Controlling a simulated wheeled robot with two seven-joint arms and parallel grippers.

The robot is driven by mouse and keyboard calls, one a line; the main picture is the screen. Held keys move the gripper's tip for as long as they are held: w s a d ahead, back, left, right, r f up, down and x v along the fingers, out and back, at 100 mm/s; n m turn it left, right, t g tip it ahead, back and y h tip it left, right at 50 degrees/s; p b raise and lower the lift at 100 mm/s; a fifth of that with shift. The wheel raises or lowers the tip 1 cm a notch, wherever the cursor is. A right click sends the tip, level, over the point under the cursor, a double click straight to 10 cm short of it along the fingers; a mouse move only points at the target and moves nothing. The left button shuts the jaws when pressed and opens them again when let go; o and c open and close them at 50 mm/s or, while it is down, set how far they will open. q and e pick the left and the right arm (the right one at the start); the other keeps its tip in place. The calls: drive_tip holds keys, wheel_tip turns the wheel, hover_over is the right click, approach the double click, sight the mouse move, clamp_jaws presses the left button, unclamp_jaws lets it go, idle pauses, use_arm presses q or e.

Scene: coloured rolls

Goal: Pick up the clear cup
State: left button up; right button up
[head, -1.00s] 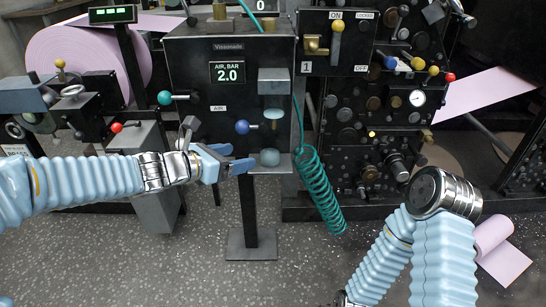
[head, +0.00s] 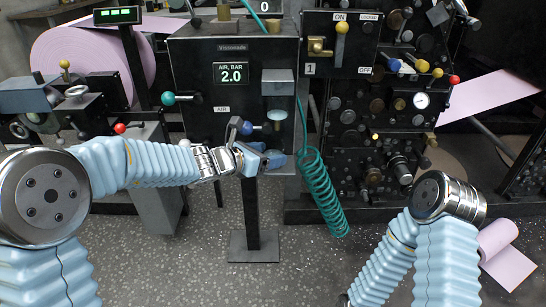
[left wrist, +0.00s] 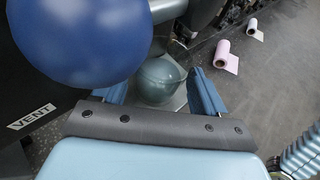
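The clear cup (left wrist: 160,80) shows in the left wrist view as a round, see-through, greenish vessel on a pale ledge. It lies between and a little beyond the two blue fingers of my left gripper (left wrist: 158,95), with the fingers spread on either side. I see no clear contact. In the head view, my left gripper (head: 262,160) is at the ledge under the dispenser and largely hides the cup. My right arm comes in at the lower right; its gripper is out of the picture.
A blue ball knob (left wrist: 80,38) is large and close beside the gripper in the left wrist view. The dark dispenser box (head: 200,105) stands behind. A green coiled hose (head: 320,190) hangs just right of the gripper.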

use_arm(q)
drive_tip(key=c, duration=0.9)
drive_tip(key=shift+r, duration=0.15)
